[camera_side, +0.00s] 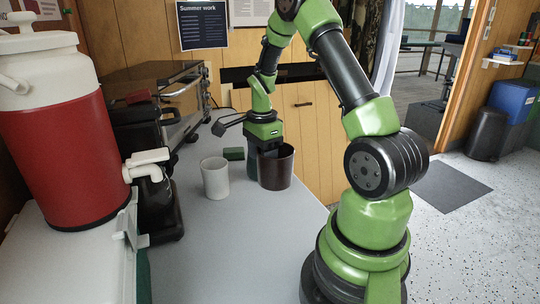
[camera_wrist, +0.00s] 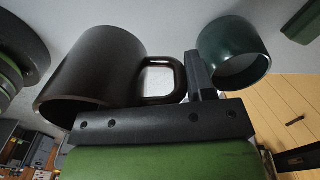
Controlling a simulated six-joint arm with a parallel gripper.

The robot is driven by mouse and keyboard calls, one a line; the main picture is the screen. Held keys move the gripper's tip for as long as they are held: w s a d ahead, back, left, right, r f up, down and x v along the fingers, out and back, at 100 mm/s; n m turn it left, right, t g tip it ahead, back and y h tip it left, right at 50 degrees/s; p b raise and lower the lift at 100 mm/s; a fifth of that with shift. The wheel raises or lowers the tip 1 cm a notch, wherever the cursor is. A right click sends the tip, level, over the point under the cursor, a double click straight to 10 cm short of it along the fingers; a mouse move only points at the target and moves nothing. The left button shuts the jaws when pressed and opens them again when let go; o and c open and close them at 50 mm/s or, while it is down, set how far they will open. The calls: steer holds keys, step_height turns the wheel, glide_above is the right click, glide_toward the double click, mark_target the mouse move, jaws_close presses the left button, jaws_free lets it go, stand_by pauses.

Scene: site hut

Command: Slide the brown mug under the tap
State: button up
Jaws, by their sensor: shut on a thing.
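The brown mug (camera_side: 276,170) is upright by the right edge of the grey counter, and I cannot tell whether its base touches it. My gripper (camera_side: 264,150) is at its back left side. In the wrist view my gripper (camera_wrist: 194,78) is shut on the handle of the brown mug (camera_wrist: 100,65); the fingertips are partly hidden. The tap (camera_side: 148,160) is white, on the front of a red and white drinks cooler (camera_side: 52,135) at the far left. The mug is well to the right of the tap.
A white mug (camera_side: 215,178) stands between the brown mug and the tap. A dark green mug (camera_wrist: 235,52) is close beside my gripper. A black machine (camera_side: 150,205) stands near the tap. The front counter is clear.

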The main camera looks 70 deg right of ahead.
steer(key=a+f+m, duration=0.1)
steer(key=a+m, duration=0.2)
steer(key=w+a+f+m, duration=0.1)
steer(key=a+m, duration=0.2)
steer(key=w+a+f+m, duration=0.1)
steer(key=a+f+m, duration=0.1)
steer(key=a+m, duration=0.1)
steer(key=shift+w+a, duration=0.1)
steer(key=shift+a, duration=0.15)
steer(key=shift+w+a+f, duration=0.1)
steer(key=shift+a+f, duration=0.15)
steer(key=shift+f, duration=0.2)
steer(key=f, duration=0.1)
steer(key=a+f, duration=0.2)
steer(key=shift+w, duration=0.3)
steer(key=shift+w+a+f, duration=0.1)
steer(key=shift+w+a, duration=0.3)
steer(key=shift+a, duration=0.95)
steer(key=shift+w+a+f, duration=0.1)
steer(key=shift+w+a, duration=0.3)
steer(key=shift+a, duration=0.95)
steer(key=shift+w+a, duration=0.4)
steer(key=shift+a, duration=0.95)
steer(key=shift+f, duration=0.3)
steer(key=o, duration=1.2)
steer(key=shift+c, duration=0.2)
